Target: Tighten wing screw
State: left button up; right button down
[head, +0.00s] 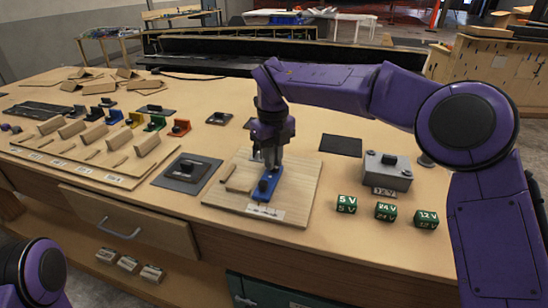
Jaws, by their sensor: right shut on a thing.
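A light wooden board (302,185) lies near the front edge of the bench. A blue piece (262,196) with a dark knob on top is on it, with a narrow wooden strip (241,178) to its left. My right gripper (270,163) points down over the board. It is shut on the far end of the blue piece; its fingers hide the exact contact. No wing screw can be made out clearly at this size. Of my left arm only a purple part shows at the bottom left; its gripper is out of view.
A grey box labelled 12V (388,170) and green voltage cubes (385,212) stand right of the board. A dark square plate (187,173) lies to its left. Wooden blocks and coloured pieces (154,124) fill the bench's left side. A black mat (340,145) lies behind.

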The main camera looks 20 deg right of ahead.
jog(key=shift+f, duration=0.1)
jog(key=m+b, duration=0.2)
jog(key=m, duration=0.3)
jog(key=shift+w+d+m, duration=0.1)
jog(key=shift+m, duration=0.3)
jog(key=m+b, duration=0.1)
jog(key=m, duration=0.2)
jog(key=shift+b, duration=0.4)
jog(key=shift+m, duration=0.6)
jog(key=shift+d, duration=0.1)
jog(key=c, duration=1.4)
grip_release()
jog(key=shift+o, duration=1.3)
jog(key=shift+w, duration=0.15)
